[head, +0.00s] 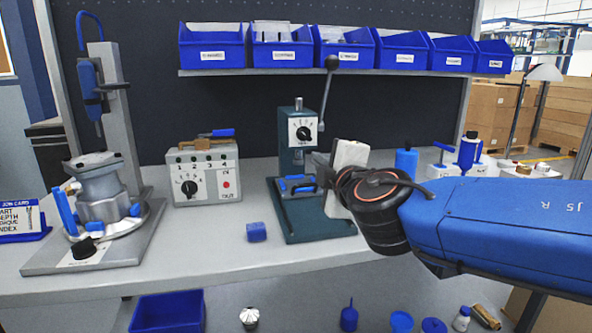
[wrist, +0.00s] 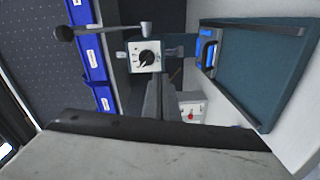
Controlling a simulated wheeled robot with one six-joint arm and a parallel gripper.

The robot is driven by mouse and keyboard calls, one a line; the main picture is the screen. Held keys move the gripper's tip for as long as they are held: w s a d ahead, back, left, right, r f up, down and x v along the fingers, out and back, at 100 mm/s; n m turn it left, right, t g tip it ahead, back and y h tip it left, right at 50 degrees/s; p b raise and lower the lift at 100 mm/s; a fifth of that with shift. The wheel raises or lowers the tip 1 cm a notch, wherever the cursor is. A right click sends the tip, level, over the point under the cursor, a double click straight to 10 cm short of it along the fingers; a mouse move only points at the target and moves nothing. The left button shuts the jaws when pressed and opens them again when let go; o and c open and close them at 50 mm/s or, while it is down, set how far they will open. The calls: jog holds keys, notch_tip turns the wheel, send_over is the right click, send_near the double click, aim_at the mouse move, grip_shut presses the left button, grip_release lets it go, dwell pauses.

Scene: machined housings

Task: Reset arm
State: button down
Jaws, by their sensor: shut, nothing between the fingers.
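My blue arm reaches in from the right in the head view. My gripper (head: 321,172) is in front of the teal press (head: 298,156), over the right part of its base, and its fingers are partly lost against the press. In the wrist view my gripper (wrist: 155,97) shows as dark fingers that are shut and empty. The press's dial (wrist: 146,57) and its teal base (wrist: 250,75) show beyond them, turned sideways. I cannot tell the exact gap between the fingers and the press.
A grey control box (head: 204,174) and a drill-like stand with a round housing (head: 103,192) stand to the left. A small blue block (head: 256,232) lies near the bench edge. Blue bins (head: 212,47) line the shelf above. A blue bottle (head: 406,163) stands behind my arm.

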jog(key=s+d+f+m+g+h, duration=0.35)
jog(key=d+f+m, duration=0.25)
jog(key=d, duration=0.6)
jog(key=s+d+f+m+g+h, duration=0.2)
jog(key=d+f+m+h, duration=0.35)
jog(key=d, duration=0.65)
jog(key=s+d+f+m+g+y, duration=0.1)
jog(key=s+d+f+m+g, duration=0.3)
jog(key=s+f, duration=0.55)
jog(key=s+a+f+m+g+y, duration=0.2)
jog(key=s+a+f+m+y, duration=0.1)
jog(key=s+f, duration=0.3)
jog(key=shift+s+a+f, duration=0.25)
jog(key=shift+s+a, duration=0.35)
jog(key=shift+s, duration=0.3)
jog(key=shift+m+g, duration=0.25)
